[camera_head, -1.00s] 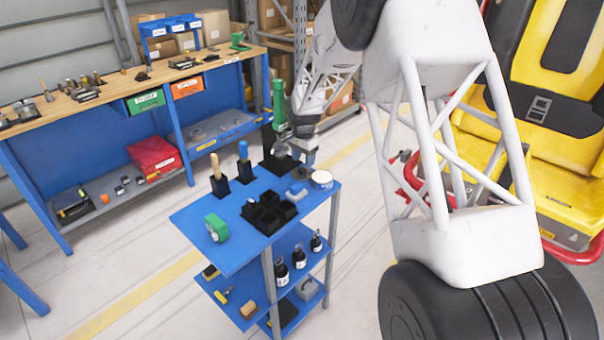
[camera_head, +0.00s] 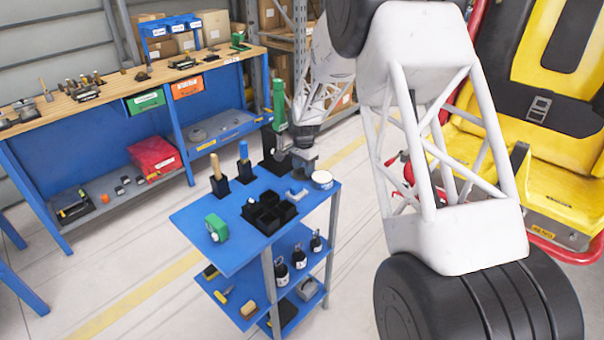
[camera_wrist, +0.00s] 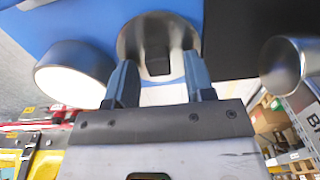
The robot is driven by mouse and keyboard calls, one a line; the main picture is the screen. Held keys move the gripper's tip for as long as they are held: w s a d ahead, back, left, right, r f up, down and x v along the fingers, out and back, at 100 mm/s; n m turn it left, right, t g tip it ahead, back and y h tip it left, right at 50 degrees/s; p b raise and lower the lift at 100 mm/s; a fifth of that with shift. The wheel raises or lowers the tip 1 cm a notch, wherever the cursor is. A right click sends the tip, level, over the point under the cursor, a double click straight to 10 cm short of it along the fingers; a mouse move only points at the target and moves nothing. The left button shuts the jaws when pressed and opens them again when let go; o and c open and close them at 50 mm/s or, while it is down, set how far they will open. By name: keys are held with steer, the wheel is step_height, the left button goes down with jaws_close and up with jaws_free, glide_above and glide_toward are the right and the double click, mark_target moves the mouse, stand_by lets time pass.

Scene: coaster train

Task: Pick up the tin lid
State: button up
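My gripper (camera_wrist: 160,82) is open in the wrist view, its two blue-grey fingers apart. A round grey metal piece (camera_wrist: 131,38) with a dark raised block in its middle lies beyond and between the fingertips, with gaps at both sides; it may be the tin lid, but I cannot be sure. A round tin (camera_wrist: 75,82) with a pale top and dark side stands just left of the fingers. In the head view the tin (camera_head: 322,180) is at the blue cart's right corner, and my gripper (camera_head: 301,172) is low above the cart top just behind it.
A shiny metal cylinder (camera_wrist: 286,66) is close on the right in the wrist view. The blue cart (camera_head: 197,212) also carries a black compartment tray (camera_head: 268,214), a green item (camera_head: 216,228) and upright handles in black holders. A workbench (camera_head: 120,92) stands behind.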

mark_target(303, 168)
jaws_close()
step_height(303, 168, up, 10)
stand_by(0.8)
steer(key=shift+d, duration=0.1)
stand_by(0.5)
steer(key=shift+s+d+r, duration=0.15)
steer(key=shift+s+d, duration=2.75)
steer(key=shift+d, duration=0.25)
